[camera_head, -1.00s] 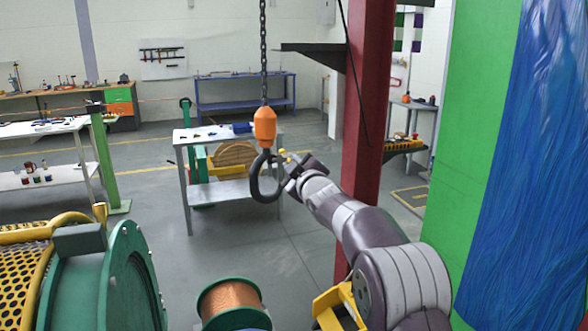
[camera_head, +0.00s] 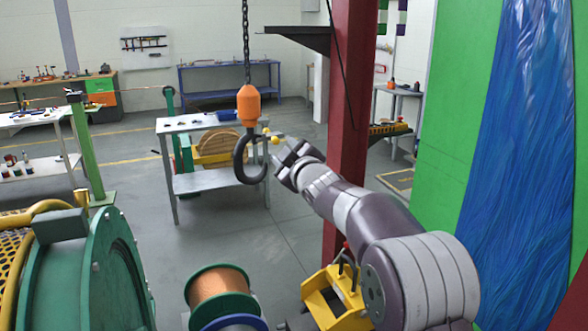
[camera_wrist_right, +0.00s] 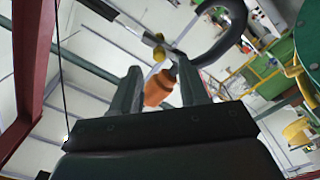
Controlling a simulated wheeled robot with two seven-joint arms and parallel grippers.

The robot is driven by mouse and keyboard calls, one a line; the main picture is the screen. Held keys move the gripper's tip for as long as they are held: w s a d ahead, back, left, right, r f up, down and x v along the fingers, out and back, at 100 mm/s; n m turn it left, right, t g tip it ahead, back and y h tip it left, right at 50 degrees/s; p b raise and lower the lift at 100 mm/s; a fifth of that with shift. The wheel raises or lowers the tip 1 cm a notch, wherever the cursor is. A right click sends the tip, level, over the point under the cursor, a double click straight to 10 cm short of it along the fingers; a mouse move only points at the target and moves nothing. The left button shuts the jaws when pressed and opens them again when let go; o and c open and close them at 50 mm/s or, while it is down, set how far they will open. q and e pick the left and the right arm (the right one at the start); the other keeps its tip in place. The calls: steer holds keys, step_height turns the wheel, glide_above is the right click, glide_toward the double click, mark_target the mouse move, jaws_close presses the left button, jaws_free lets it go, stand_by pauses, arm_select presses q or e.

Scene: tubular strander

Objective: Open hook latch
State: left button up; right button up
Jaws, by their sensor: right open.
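A dark hook (camera_head: 238,162) hangs under an orange block (camera_head: 248,106) on a chain in the head view. A thin latch with yellow knobs (camera_head: 274,139) is at the hook's right side. My right gripper (camera_head: 284,160) is just right of the hook, apart from it. In the right wrist view my right gripper (camera_wrist_right: 158,74) has its two fingers spread and empty. The latch's yellow knob (camera_wrist_right: 159,54) shows just beyond the gap between the fingertips. The hook (camera_wrist_right: 226,42) curves beyond to the right, and the orange block (camera_wrist_right: 158,88) shows between the fingers. My left gripper is out of view.
A red column (camera_head: 346,120) stands right behind my right arm. A green machine drum (camera_head: 85,275) and a copper wire spool (camera_head: 218,284) are at the lower left. A grey table (camera_head: 205,182) stands behind the hook. Open floor lies between.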

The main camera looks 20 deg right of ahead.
steer(key=s+b, duration=0.1)
steer(key=s, duration=0.6)
steer(key=shift+s, duration=0.15)
steer(key=shift+d+f, duration=0.1)
steer(key=shift+d, duration=0.05)
steer(key=s+d+f+m+g+h, duration=0.1)
steer(key=s+f+m+g, duration=0.35)
steer(key=f, duration=0.65)
steer(key=s+f+m+g+h, duration=0.1)
steer(key=s+f+m+g, duration=0.35)
steer(key=f, duration=0.65)
steer(key=s+a+f+g, duration=0.2)
steer(key=s+f, duration=0.2)
steer(key=s, duration=0.3)
steer(key=s+a+f+g+y, duration=0.1)
steer(key=s+a+f+g, duration=0.1)
steer(key=s, duration=0.4)
steer(key=s+a+f+g, duration=0.2)
steer(key=s+f+g, duration=0.1)
steer(key=s+f, duration=0.3)
steer(key=shift+s+a+m+g, duration=0.3)
steer(key=shift+s, duration=0.55)
steer(key=shift+r, duration=0.1)
